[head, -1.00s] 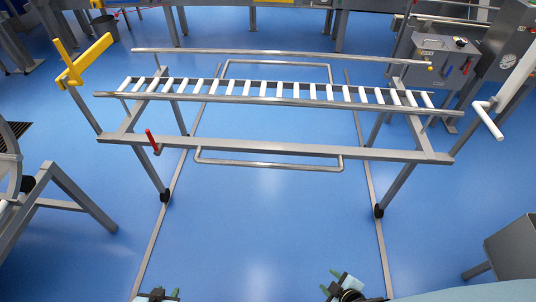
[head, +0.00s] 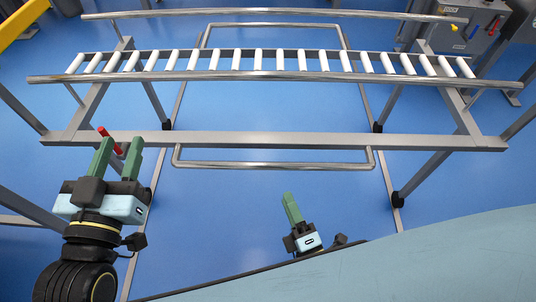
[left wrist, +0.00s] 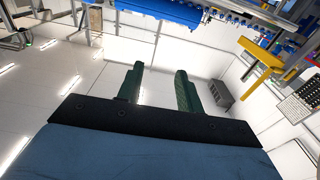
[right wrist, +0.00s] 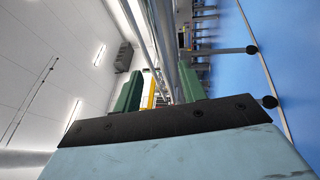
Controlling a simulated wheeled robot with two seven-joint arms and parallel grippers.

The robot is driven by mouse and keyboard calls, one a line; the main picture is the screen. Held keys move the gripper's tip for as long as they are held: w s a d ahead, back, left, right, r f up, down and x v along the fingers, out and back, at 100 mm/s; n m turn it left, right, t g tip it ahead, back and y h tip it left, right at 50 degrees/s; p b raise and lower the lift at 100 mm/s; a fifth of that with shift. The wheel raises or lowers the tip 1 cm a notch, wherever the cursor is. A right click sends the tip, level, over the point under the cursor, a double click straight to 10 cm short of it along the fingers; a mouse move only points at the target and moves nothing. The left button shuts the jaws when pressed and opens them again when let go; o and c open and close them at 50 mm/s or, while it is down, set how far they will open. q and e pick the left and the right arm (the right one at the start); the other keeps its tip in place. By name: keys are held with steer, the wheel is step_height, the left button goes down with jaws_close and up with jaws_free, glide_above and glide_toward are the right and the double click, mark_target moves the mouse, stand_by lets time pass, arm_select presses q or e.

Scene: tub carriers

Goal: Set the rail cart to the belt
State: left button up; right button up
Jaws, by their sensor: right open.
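The rail cart is a grey frame (head: 270,141) topped by white rollers (head: 253,60). It stands upright across the head view on two floor rails. A bent-tube handle (head: 275,165) sticks out on its near side. A red lever (head: 103,131) is at its near left corner. My left gripper (head: 117,150) is open and empty, its fingertips in front of the lever in the picture; I cannot tell whether they touch it. My right gripper (head: 290,200) is open, below and nearer than the handle. The right wrist view shows its two fingers apart (right wrist: 157,90), with metal tubes behind them.
A round guard bar (head: 270,13) runs behind the rollers. A grey box with levers (head: 478,25) stands at the far right. A yellow arm (head: 22,20) is at the far left. The floor between the floor rails is clear near the handle.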

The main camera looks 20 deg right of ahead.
mark_target(272, 164)
steer(key=b+x, duration=0.3)
steer(key=x, duration=0.8)
steer(key=shift+w, duration=0.2)
arm_select(q)
steer(key=s+r+t+h, duration=0.2)
steer(key=s+r+t, duration=0.1)
steer(key=r+t, duration=0.4)
steer(key=shift+s+r+t+h+b, duration=0.3)
steer(key=shift+s+r+t+b, duration=0.1)
steer(key=shift+r, duration=0.2)
arm_select(e)
steer(key=shift+w+r, duration=0.2)
steer(key=shift+w, duration=0.35)
steer(key=shift+c, duration=0.3)
jaws_close()
